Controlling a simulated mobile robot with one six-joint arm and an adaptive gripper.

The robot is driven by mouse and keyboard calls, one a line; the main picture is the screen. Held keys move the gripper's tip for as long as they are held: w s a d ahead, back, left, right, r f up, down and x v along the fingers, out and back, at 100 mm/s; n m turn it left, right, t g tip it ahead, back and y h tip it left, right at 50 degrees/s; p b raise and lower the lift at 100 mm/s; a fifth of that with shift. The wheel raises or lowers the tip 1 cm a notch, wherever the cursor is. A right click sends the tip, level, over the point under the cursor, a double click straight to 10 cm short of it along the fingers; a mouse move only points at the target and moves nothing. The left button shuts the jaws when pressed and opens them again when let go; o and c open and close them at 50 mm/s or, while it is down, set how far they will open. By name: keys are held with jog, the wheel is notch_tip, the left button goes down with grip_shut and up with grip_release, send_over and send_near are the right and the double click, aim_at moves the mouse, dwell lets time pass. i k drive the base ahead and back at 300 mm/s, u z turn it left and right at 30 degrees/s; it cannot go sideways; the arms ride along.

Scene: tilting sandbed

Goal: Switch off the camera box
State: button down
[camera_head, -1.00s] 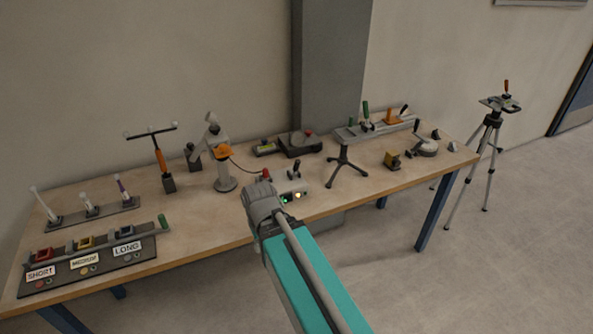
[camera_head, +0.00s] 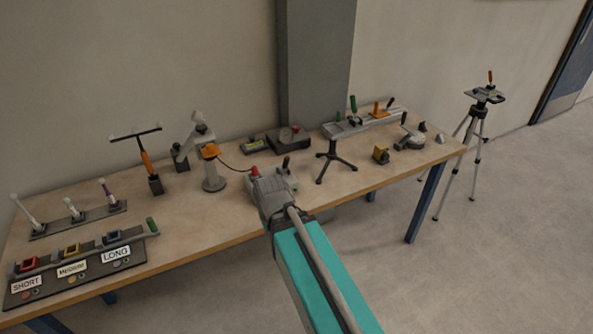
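A small grey box (camera_head: 289,181) stands near the front edge of the table, with a red knob (camera_head: 254,171) at its left and a dark lever (camera_head: 285,163) at its back. It looks like the camera box; a cable runs towards it from the grey stand with the orange part (camera_head: 210,151). My gripper (camera_head: 263,182) is in front of the box and hides much of its front. The fingers point away from the view, so I cannot tell whether they are open, shut or touching the box.
The table (camera_head: 180,222) carries a labelled slider panel (camera_head: 72,270) at the left front and a black tripod stand (camera_head: 334,161) right of the box. A rail with levers (camera_head: 365,122) is at the back right. A camera tripod (camera_head: 479,130) stands on the floor at right.

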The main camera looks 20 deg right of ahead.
aim_at(287, 158)
jog(key=z, duration=0.25)
jog(key=k, duration=1.5)
jog(key=u, duration=0.35)
jog(key=i, duration=1)
